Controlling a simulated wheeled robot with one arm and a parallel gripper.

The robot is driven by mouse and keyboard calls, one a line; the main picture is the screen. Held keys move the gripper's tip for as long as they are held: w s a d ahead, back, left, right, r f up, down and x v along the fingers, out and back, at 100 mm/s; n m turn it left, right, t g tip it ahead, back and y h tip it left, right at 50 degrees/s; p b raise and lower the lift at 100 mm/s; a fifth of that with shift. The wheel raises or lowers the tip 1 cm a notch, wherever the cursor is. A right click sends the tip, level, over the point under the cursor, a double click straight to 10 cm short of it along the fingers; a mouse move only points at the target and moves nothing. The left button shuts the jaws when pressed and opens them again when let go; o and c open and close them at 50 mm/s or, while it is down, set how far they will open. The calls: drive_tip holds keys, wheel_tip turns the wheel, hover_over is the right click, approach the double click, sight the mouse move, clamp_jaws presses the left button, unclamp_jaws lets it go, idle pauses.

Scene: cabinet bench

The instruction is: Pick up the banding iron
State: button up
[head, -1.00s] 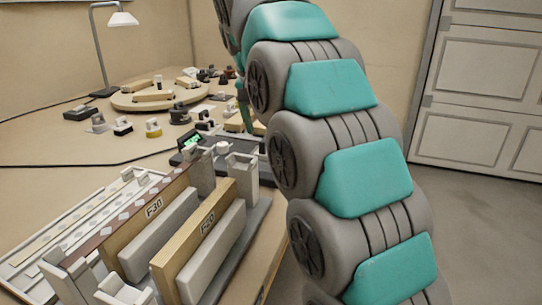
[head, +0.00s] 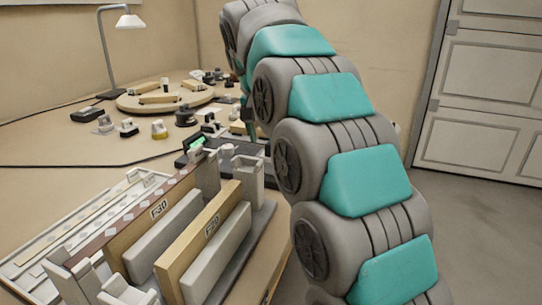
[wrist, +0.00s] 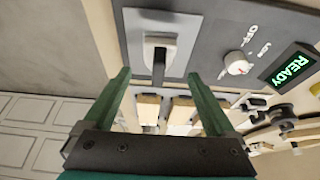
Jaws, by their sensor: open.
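My gripper (wrist: 158,74) is open and empty in the wrist view, its two green fingers apart. Beyond and between the fingertips is a pale, rounded-square piece with a dark stem (wrist: 158,58), set against a dark grey control panel (wrist: 205,30). It may be the banding iron, but I cannot tell for sure. The fingers do not visibly touch it. The panel has a knob (wrist: 235,65) and a lit green READY display (wrist: 290,68). In the head view the green display (head: 195,143) shows on the bench, and my arm hides most of the gripper.
A rack with upright boards (head: 200,242) stands at the bench front, beside a pale tray (head: 75,228). A round wooden board (head: 165,101), a lamp (head: 128,21) and several small items lie farther back. Clear floor (head: 475,215) lies right of the bench.

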sight(270, 142)
drive_tip(key=shift+x, duration=1.7)
drive_tip(key=shift+s, duration=0.15)
clamp_jaws()
